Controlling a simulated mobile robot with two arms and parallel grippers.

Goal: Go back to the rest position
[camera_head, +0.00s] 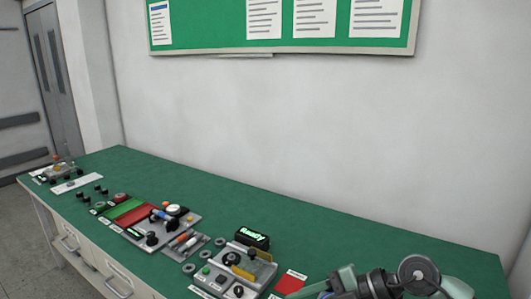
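One of my arms shows at the bottom right, with dark joints and pale green links; it seems to be the right one. My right gripper (330,284) seems to be at this arm's left end, low over the front of the green bench (400,240), beside a red card (290,282). Its fingers are cut off or too small to tell open from shut. I cannot see anything held in it. My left gripper is not in view.
A grey device (235,270) with a lit display box (252,237) stands left of the arm. A green and red mat (130,211), knobs and small parts lie farther left. The back right of the bench is clear, below a wall with a green notice board (280,40).

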